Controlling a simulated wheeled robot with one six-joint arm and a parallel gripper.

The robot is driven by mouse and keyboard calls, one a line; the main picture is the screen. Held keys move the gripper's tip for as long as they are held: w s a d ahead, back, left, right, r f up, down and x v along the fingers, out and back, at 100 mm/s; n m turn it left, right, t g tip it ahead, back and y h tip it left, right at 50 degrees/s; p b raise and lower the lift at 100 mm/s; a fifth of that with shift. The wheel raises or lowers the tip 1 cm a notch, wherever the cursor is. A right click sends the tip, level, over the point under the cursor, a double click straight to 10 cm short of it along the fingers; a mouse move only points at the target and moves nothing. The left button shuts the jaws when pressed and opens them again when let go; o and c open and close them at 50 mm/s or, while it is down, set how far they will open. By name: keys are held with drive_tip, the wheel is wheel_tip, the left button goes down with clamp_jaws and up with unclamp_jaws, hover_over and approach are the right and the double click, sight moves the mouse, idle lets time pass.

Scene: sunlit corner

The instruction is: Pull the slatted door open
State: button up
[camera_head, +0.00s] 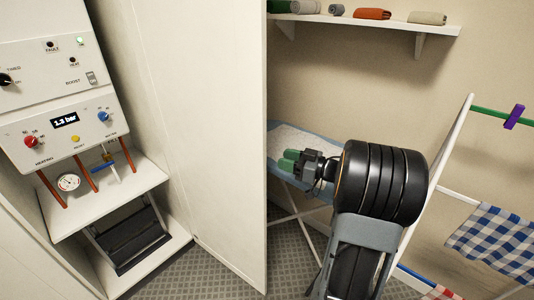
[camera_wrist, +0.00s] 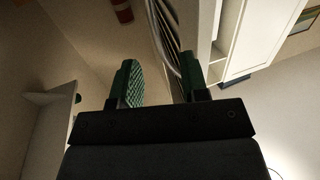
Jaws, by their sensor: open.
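The door (camera_head: 215,130) stands swung out in the head view, showing a plain white face with its free edge near the picture's middle. No slats show on this face; its other face is hidden there. My gripper (camera_head: 288,160) is just right of that free edge, on the door's far side, with green fingertips beside the edge. In the wrist view my gripper (camera_wrist: 158,78) is open, its green fingers apart. I cannot tell whether a finger touches the door.
The open cupboard at left holds a boiler panel (camera_head: 65,125) with knobs, pipes and a black step stool (camera_head: 130,240). An ironing board (camera_head: 290,138) stands behind my gripper. A drying rack (camera_head: 440,170) with a checked cloth (camera_head: 500,242) is at right. A shelf (camera_head: 370,22) is above.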

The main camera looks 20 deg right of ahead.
drive_tip(key=x, duration=0.7)
drive_tip(key=shift+w+p, duration=0.1)
drive_tip(key=shift+p, duration=0.2)
clamp_jaws()
drive_tip(key=shift+a, duration=0.1)
